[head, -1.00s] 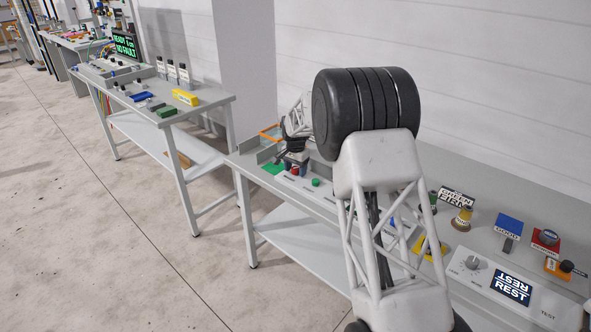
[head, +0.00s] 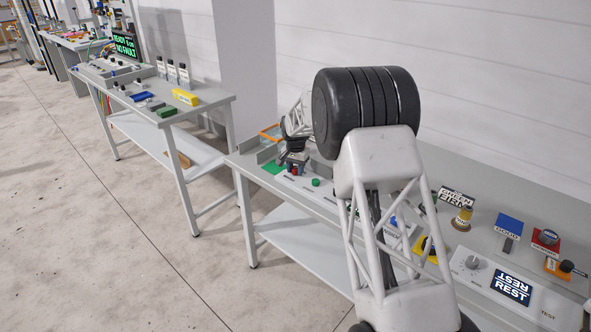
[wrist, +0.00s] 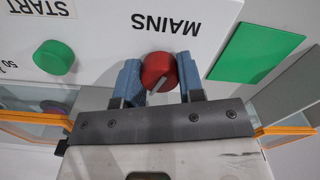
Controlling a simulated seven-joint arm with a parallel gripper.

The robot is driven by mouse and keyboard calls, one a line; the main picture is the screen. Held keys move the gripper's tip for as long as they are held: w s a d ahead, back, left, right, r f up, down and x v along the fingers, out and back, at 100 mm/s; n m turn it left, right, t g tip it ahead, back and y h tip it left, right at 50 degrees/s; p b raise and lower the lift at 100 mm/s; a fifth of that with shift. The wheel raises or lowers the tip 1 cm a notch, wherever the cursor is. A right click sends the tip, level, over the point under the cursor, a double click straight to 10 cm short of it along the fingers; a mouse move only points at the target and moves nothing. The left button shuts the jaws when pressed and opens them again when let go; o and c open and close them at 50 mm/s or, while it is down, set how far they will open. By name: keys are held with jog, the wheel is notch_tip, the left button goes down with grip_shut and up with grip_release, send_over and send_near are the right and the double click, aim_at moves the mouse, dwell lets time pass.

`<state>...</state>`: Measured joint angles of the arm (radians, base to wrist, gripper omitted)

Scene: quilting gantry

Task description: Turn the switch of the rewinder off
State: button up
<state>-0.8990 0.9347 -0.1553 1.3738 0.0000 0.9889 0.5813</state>
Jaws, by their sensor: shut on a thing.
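The red rotary switch (wrist: 157,70) marked MAINS sits on a white panel (wrist: 100,22). A pale pointer line on it runs at a slant. My gripper (wrist: 160,80) is shut on this red switch, with one blue finger pad on each side of it. In the head view my gripper (head: 295,163) is low over the panel at the left end of the near bench, and a bit of the red switch (head: 295,171) shows below it. My forearm covers part of the bench there.
A green START button (wrist: 54,57) is beside the switch, and a green plate (wrist: 255,53) lies on its other side. Orange-edged clear guards (wrist: 290,131) flank my gripper. Another bench (head: 205,98) with loose blocks stands further left.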

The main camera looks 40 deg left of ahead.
aim_at(296, 168)
jog(key=n, duration=0.5)
jog(key=shift+n, duration=2.5)
jog(key=o, duration=0.9)
jog(key=shift+r, duration=0.15)
jog(key=shift+r, duration=3.8)
